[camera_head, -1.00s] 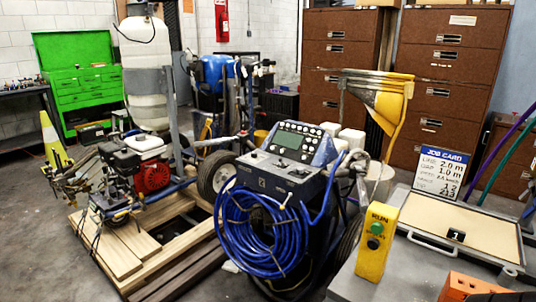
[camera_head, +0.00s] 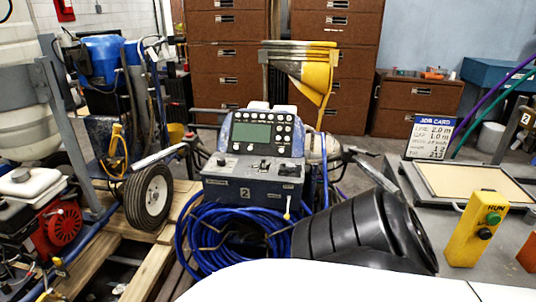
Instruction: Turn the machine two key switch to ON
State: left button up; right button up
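Machine two is the blue-grey console (camera_head: 228,188) with a small "2" label on its front, in the middle of the view. Its upright panel (camera_head: 240,147) carries a greenish screen and several knobs. A lower shelf (camera_head: 225,163) in front of it has small dark switches and knobs. The key switch is too small to pick out, and its position cannot be read. Neither of my grippers is in view.
A coiled blue hose (camera_head: 215,240) hangs below the console. A black ribbed cylinder, probably my arm, and a white surface fill the lower front. A yellow RUN button box (camera_head: 467,240) stands on the right bench. A wheel (camera_head: 149,196) and red engine (camera_head: 60,225) are left.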

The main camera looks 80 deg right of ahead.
aim_at(290, 166)
jog(key=z, duration=2.3)
jog(key=i, duration=0.75)
